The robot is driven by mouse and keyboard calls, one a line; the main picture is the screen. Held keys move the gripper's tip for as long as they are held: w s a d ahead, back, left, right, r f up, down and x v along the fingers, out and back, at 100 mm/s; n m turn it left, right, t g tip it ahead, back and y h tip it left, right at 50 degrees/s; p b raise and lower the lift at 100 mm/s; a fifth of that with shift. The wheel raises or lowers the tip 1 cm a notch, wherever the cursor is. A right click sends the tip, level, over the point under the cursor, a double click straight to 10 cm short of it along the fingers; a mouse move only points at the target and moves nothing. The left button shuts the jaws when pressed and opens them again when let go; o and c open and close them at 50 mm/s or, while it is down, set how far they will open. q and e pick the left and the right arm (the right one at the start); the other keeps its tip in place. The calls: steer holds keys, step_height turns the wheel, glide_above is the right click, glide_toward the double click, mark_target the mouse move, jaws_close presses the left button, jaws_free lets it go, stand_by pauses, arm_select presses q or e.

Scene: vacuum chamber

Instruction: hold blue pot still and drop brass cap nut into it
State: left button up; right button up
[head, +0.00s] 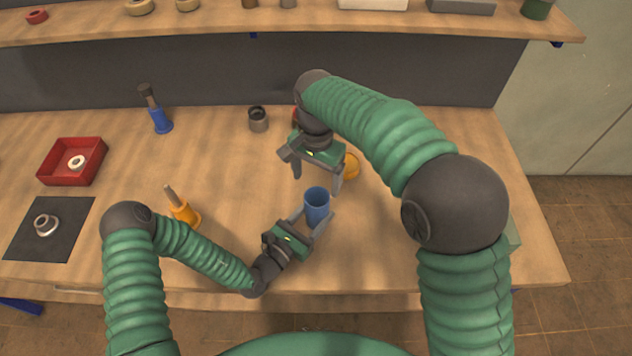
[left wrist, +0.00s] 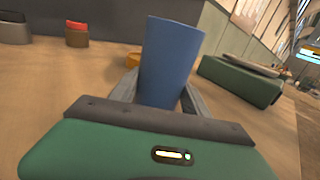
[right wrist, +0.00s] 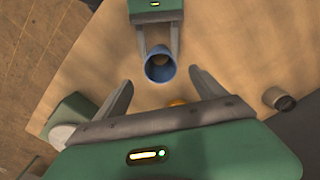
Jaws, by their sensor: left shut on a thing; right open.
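The blue pot (head: 317,208) stands upright at the front middle of the table, between the fingers of my left gripper (head: 314,218), which is shut on it. The pot also shows in the left wrist view (left wrist: 170,62). My right gripper (head: 316,180) is open and empty, just beyond the pot and above the table. In the right wrist view the pot's open mouth (right wrist: 160,66) lies just past the gap between its fingertips. A small tan patch shows inside the pot, too small to tell whether it is the brass cap nut. I see no cap nut elsewhere for certain.
A yellow-orange round thing (head: 351,164) lies behind the right gripper. A red tray (head: 97,150) and a dark mat (head: 70,212) lie far left.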

steer(key=shift+r, duration=0.7)
arm_select(q)
steer(key=o, duration=1.5)
